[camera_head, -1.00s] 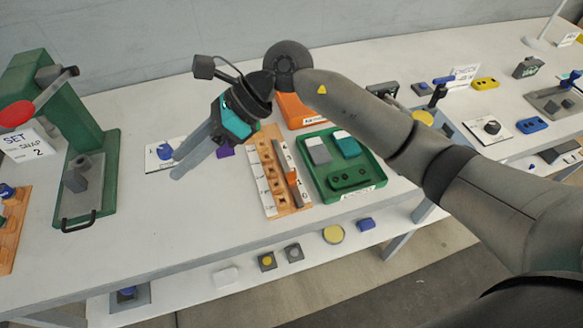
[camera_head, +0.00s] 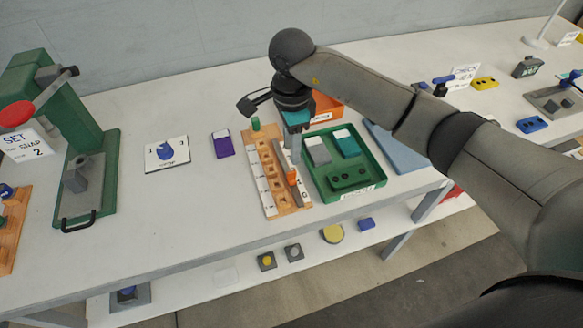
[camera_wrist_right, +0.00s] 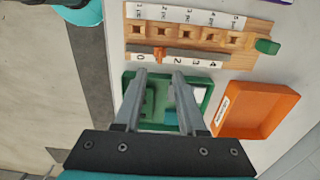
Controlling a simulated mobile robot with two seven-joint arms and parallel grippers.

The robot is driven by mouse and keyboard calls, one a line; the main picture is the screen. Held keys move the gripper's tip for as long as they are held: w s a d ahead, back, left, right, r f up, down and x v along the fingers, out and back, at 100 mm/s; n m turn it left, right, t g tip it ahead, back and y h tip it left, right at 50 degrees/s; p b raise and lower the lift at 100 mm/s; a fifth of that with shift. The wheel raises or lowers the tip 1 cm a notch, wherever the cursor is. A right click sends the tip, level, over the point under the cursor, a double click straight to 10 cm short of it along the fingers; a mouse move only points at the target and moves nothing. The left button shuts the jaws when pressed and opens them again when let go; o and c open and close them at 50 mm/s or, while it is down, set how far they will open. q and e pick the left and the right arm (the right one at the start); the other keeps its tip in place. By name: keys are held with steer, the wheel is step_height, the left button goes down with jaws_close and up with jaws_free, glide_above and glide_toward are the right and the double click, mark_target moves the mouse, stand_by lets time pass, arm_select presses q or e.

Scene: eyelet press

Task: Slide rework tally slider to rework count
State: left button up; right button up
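The wooden tally board (camera_head: 263,171) lies on the white table, with a row of square holes and a numbered strip. A grey rail runs along it and carries the small orange-brown slider (camera_head: 292,178). In the right wrist view the slider (camera_wrist_right: 158,54) sits near the low end of the 0-to-4 scale, around the 1 mark. My right gripper (camera_head: 294,158) points down over the board's right side. In the wrist view my right gripper (camera_wrist_right: 160,72) has its fingers apart and empty, beside the scale, apart from the slider in the picture. My left gripper is not in view.
A green tray (camera_head: 378,185) with grey and green blocks stands right of the board, an orange tray (camera_head: 326,105) behind it. A purple block (camera_head: 222,144) and a blue dial card (camera_head: 166,153) lie left. A green press (camera_head: 60,110) stands far left.

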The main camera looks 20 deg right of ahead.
mark_target(292, 172)
step_height(292, 172, down, 8)
steer(key=shift+f, duration=0.1)
stand_by(0.4)
jaws_close()
stand_by(1.2)
